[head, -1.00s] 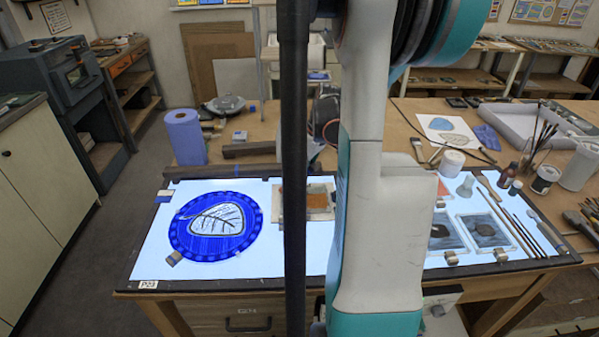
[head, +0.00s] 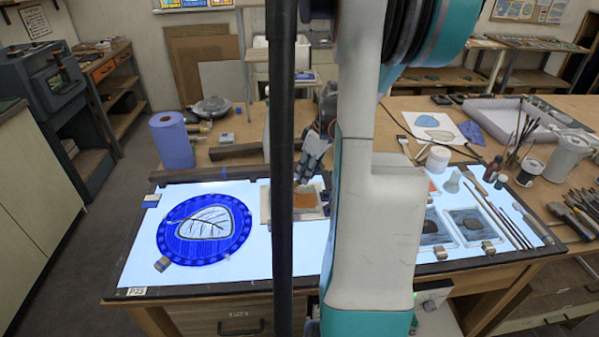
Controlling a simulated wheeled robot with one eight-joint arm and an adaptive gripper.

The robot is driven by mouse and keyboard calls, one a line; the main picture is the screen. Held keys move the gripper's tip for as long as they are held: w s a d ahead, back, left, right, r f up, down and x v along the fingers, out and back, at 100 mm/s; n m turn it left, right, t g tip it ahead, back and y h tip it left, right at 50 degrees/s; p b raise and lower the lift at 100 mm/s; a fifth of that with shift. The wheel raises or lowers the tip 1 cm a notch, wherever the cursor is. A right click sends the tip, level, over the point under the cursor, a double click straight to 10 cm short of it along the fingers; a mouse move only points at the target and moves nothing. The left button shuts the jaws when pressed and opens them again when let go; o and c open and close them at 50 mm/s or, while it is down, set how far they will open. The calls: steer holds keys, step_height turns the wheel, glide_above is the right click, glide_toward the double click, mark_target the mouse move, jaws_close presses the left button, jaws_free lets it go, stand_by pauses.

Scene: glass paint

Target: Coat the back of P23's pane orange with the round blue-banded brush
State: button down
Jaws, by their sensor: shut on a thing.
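The pane (head: 204,229) is a round blue disc with a pale, dark-veined leaf shape, lying flat on the left of the lit table. A small label (head: 137,291), P23 in the earlier picture, sits at the table's near left corner. A tile with orange paint (head: 305,200) lies right of the pane, partly hidden by a dark post. My gripper (head: 306,178) points down just above that tile, right of and away from the pane. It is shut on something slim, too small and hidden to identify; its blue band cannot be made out.
Small clips (head: 162,264) sit at the pane's edge. Two framed dark samples (head: 470,227) and several brushes (head: 508,222) lie on the table's right. A blue paper roll (head: 172,140) and a dark bar (head: 238,151) stand behind.

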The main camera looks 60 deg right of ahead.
steer(key=s+d, duration=0.4)
steer(key=s, duration=0.1)
steer(key=shift+s+d, duration=0.15)
steer(key=shift+s, duration=0.1)
stand_by(0.8)
step_height(320, 180, up, 5)
steer(key=p, duration=0.2)
steer(key=shift+p, duration=0.4)
steer(key=shift+f, duration=0.1)
